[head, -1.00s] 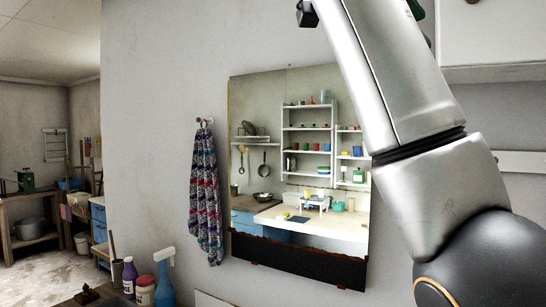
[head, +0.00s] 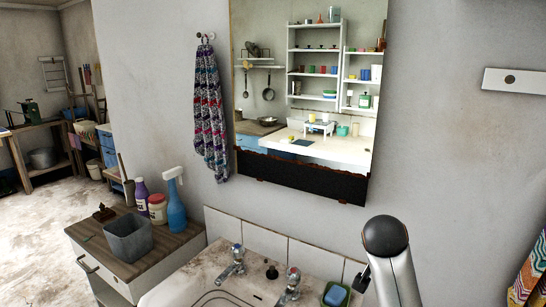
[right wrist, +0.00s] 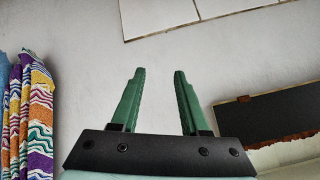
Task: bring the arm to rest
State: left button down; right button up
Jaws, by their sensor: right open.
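My right arm (head: 388,250) shows in the head view as a grey link with a dark rounded joint, at the lower right in front of the wall. Its gripper fingers are not clearly visible there. In the right wrist view my right gripper (right wrist: 157,100) has two green fingers held apart. Nothing is between them, only pale wall behind. My left gripper is in neither view.
A stained sink (head: 260,262) with two taps and a green soap dish (head: 337,294) is below. A wooden-topped cabinet (head: 172,249) holds a grey bin (head: 129,240) and a blue spray bottle (head: 175,207). A mirror (head: 305,172) and patterned towel (head: 209,115) hang on the wall.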

jog(key=s+f+n+g+y, duration=0.2)
jog(key=s+f+n, duration=0.4)
jog(key=s+f, duration=1.05)
jog(key=s+a+f+n+g+y, duration=0.1)
jog(key=s+a+f+n, duration=0.15)
jog(key=s, duration=0.75)
jog(key=s+a+f+n+g+y, duration=0.1)
jog(key=s+f+n+y, duration=0.2)
jog(key=s, duration=0.6)
jog(key=w+a+f+t, duration=0.2)
jog(key=f, duration=0.3)
jog(key=w+a+f+t, duration=0.2)
jog(key=f+t, duration=0.1)
jog(key=f, duration=0.3)
jog(key=shift+n+y, duration=0.35)
jog(key=shift+y, duration=0.05)
jog(key=shift+w+a, duration=0.1)
